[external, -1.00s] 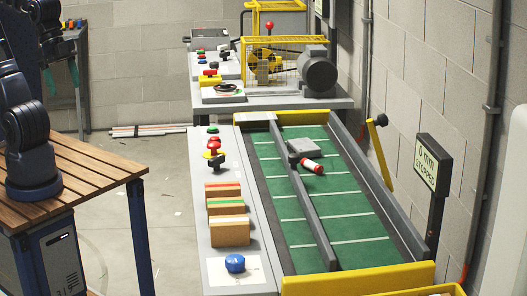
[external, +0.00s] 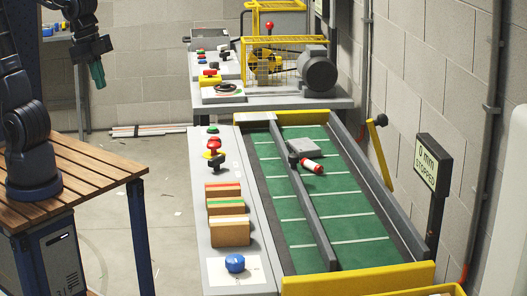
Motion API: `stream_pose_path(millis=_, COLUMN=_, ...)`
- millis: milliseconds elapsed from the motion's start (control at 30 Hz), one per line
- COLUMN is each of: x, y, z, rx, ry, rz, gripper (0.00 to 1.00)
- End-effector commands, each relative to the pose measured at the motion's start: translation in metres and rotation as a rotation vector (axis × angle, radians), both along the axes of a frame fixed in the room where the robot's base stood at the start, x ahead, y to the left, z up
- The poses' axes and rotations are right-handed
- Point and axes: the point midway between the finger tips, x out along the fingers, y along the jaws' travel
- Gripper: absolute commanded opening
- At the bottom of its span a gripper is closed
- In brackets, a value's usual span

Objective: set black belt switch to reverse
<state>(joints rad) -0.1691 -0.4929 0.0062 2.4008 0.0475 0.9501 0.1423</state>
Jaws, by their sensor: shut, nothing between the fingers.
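The black switch (external: 217,161) is a small dark knob on the grey control ledge, just below a red mushroom button (external: 214,144) with a yellow base. Which way it is set is too small to tell. The green belt (external: 347,200) runs to the right of the ledge, and its display (external: 432,165) reads "0 mm STOPPED". My gripper (external: 98,76), with teal fingers, hangs pointing down at the upper left. It is shut and empty, well clear of the switch and above the level of the wooden table.
A green button (external: 213,129) sits behind the red one. Several cardboard boxes (external: 229,231) and a blue knob (external: 235,263) stand nearer on the ledge. A grey block and a red-and-white cylinder (external: 312,165) are at the belt's middle rail. Open floor separates the wooden table (external: 85,170) from the ledge.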

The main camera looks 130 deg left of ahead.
Motion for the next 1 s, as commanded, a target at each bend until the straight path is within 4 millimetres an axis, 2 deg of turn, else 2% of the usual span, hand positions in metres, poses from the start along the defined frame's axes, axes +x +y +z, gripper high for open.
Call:
stream_pose_path(millis=100, x=0.019, y=0.021, z=-0.004, rx=0.011, ry=0.036, rz=0.009, gripper=0.0)
stream_pose_path(millis=500, x=0.071, y=0.097, z=-0.027, rx=0.038, ry=0.144, rz=0.021, gripper=0.0)
stream_pose_path(millis=767, x=0.096, y=0.155, z=-0.053, rx=0.041, ry=0.217, rz=0.025, gripper=0.0)
stream_pose_path(millis=1000, x=0.112, y=0.213, z=-0.083, rx=0.035, ry=0.283, rz=0.026, gripper=0.0)
